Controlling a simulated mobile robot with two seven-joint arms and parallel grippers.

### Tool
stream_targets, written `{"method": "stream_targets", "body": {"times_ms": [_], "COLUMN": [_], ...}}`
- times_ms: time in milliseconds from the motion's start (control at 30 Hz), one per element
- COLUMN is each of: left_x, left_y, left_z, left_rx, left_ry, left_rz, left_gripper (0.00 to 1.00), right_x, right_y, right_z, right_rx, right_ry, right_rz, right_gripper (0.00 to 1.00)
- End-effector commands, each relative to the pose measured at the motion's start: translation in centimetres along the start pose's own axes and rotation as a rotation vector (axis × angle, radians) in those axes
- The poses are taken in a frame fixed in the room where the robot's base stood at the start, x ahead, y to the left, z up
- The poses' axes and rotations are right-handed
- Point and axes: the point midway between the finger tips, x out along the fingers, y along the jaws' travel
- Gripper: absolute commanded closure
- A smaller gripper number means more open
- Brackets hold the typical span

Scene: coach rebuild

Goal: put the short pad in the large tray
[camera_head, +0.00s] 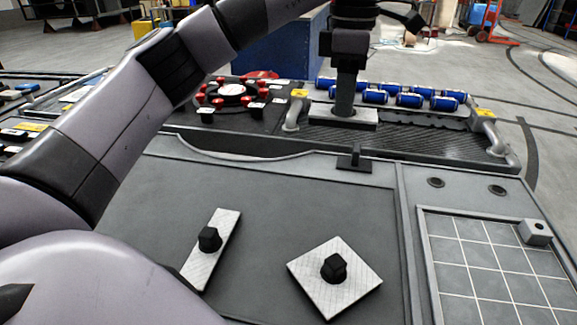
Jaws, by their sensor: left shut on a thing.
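My left gripper (345,108) reaches down from the top of the head view and is shut on the short pad (320,120). The pad is a pale grey flat plate, seen nearly edge-on; its handle is largely hidden by the fingers. The pad is in front of the blue cylinders, over or on the dark tray with grey end handles, which I take for the large tray (440,142). I cannot tell whether the pad touches the tray. My right gripper is not in view.
A narrow pad (226,228) and a square pad (308,268), both with black knobs, lie on the dark grey surface (130,225) in front. A round red-and-black fixture (232,90) is left. A gridded panel (490,275) is right.

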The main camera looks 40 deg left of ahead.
Motion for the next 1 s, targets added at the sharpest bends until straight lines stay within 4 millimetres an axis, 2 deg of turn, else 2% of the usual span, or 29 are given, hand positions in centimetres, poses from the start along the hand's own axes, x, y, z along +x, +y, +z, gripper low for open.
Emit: {"method": "stream_targets", "body": {"times_ms": [233, 500, 600, 867, 1000], "left_x": [5.5, 12.2, 14.0, 16.1, 18.0], "left_y": [-0.1, -0.1, -0.1, -0.1, -0.1], "left_z": [0.0, -0.1, -0.1, 0.0, -0.1], "left_rx": [0.002, -0.001, -0.001, 0.000, 0.000], "left_ry": [0.002, 0.003, 0.002, 0.001, 0.004], "left_rz": [-0.007, -0.004, -0.003, -0.002, -0.003], "left_gripper": [0.96, 0.96, 0.96, 0.96, 0.96], "right_x": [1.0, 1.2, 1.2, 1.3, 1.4], "right_y": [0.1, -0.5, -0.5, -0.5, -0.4], "right_z": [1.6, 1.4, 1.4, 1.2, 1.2], "right_rx": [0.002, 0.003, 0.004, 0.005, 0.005], "right_ry": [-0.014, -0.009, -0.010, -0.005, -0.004], "right_rz": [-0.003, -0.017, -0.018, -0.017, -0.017], "right_gripper": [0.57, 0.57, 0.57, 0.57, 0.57]}}
